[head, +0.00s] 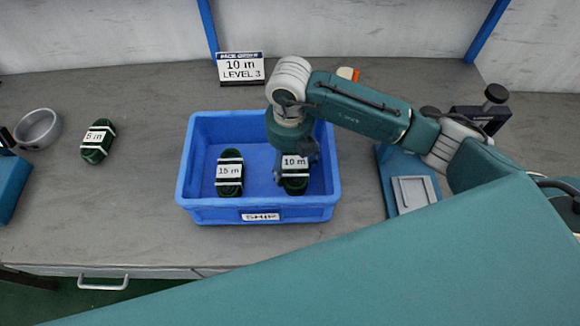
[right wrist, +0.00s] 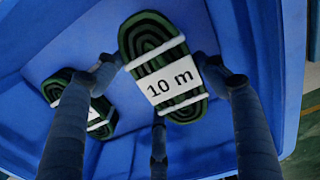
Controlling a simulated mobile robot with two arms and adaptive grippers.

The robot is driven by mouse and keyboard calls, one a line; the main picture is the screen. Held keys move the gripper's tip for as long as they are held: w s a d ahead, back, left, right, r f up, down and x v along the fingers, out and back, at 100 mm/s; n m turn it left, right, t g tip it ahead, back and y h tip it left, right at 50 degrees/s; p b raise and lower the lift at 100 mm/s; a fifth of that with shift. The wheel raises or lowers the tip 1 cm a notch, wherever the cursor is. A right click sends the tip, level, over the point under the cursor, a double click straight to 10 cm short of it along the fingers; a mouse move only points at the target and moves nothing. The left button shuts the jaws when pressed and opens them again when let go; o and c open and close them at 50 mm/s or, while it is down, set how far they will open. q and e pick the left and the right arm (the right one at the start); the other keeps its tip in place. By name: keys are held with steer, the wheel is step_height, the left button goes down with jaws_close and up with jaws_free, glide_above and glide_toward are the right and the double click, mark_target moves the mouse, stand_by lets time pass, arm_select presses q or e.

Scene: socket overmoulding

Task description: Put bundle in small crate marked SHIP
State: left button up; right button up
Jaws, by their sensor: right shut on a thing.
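The blue crate marked SHIP (head: 262,216) stands on the bench in the middle of the head view. My right gripper (head: 292,170) reaches down inside it and is shut on the green bundle labelled 10 m (head: 295,186). In the right wrist view the fingers hold this 10 m bundle (right wrist: 165,68) by its sides, within the crate walls (right wrist: 270,60). I cannot tell whether it touches the crate floor. A second green bundle, labelled 15 m (head: 229,172), lies in the left part of the crate. My left gripper is not in view.
A sign (head: 241,68) behind the crate reads PACK ORDER, 10 m, LEVEL 3. A green bundle labelled 5 m (head: 97,142) and a round grey bowl (head: 38,129) lie left. A blue device with a grey plate (head: 412,192) stands right.

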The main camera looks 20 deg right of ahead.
mark_target(290, 170)
step_height(290, 170, down, 3)
steer(key=shift+f, duration=0.1)
steer(key=shift+f, duration=0.15)
steer(key=o, duration=1.4)
steer(key=shift+c, duration=0.2)
